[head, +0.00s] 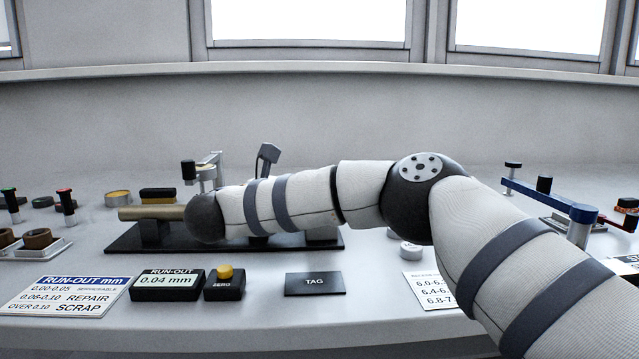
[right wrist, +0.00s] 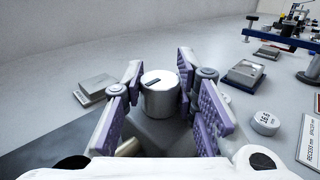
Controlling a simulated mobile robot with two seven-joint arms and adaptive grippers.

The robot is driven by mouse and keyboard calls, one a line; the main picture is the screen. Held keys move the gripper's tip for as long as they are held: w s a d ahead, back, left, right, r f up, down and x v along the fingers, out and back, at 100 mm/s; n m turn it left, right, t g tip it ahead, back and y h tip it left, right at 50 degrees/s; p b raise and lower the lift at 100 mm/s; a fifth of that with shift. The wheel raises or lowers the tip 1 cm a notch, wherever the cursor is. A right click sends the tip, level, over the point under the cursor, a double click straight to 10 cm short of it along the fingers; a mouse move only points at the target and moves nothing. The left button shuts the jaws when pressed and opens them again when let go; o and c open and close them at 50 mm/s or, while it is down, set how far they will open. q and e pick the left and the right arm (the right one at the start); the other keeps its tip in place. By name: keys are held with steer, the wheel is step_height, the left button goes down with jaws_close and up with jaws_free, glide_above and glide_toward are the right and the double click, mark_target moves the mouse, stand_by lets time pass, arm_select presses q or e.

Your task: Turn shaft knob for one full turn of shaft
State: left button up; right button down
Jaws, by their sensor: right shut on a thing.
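The shaft knob (right wrist: 160,100) is a grey cylinder with a dark line on its top face, seen in the right wrist view. My right gripper (right wrist: 160,77) has its purple-padded fingers on both sides of the knob and is shut on it. In the head view my right arm crosses over the fixture and hides the knob and gripper. The brass-coloured shaft (head: 150,213) shows its left end above the black base (head: 125,243). The run-out display (head: 167,282) reads 0.04 mm. My left gripper is not in view.
A zero box with a yellow button (head: 225,272), a TAG plate (head: 315,284) and a run-out chart (head: 70,297) lie along the front. A blue-armed stand (head: 550,200) is at the right. A round 16.5-like marked disc (right wrist: 265,122) sits right of my gripper.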

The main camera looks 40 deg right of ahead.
steer(key=c, duration=1.2)
jaws_free()
steer(key=shift+d, duration=0.15)
steer(key=shift+c, duration=0.2)
steer(key=v, duration=1.2)
steer(key=shift+r, duration=0.1)
